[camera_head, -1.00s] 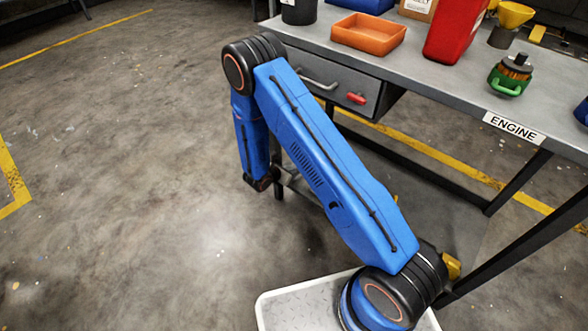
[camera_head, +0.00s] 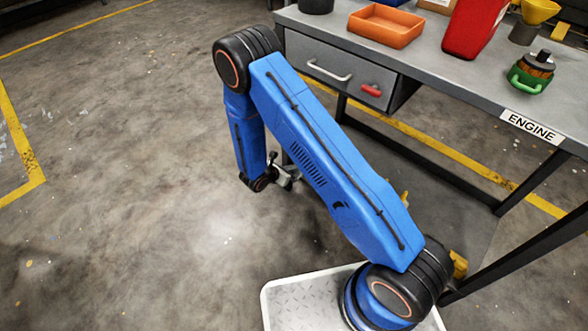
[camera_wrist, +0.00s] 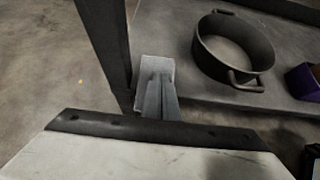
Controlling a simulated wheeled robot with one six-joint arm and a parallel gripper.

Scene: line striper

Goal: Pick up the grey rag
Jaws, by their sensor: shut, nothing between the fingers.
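I cannot make out a grey rag in either current view. My gripper (camera_head: 287,179) shows small and partly hidden behind my blue arm in the head view, low beside the workbench and below its drawer. In the wrist view its pale grey fingers (camera_wrist: 157,72) are together, with nothing seen between them. They point toward a dark post and the edge of a grey surface.
The grey workbench (camera_head: 440,72) has a drawer (camera_head: 330,72), an orange tray (camera_head: 386,25), a red container (camera_head: 474,26) and a green-handled object (camera_head: 530,74). The wrist view shows a dark two-handled pot (camera_wrist: 232,48) and a purple box (camera_wrist: 302,82). Floor at left is clear.

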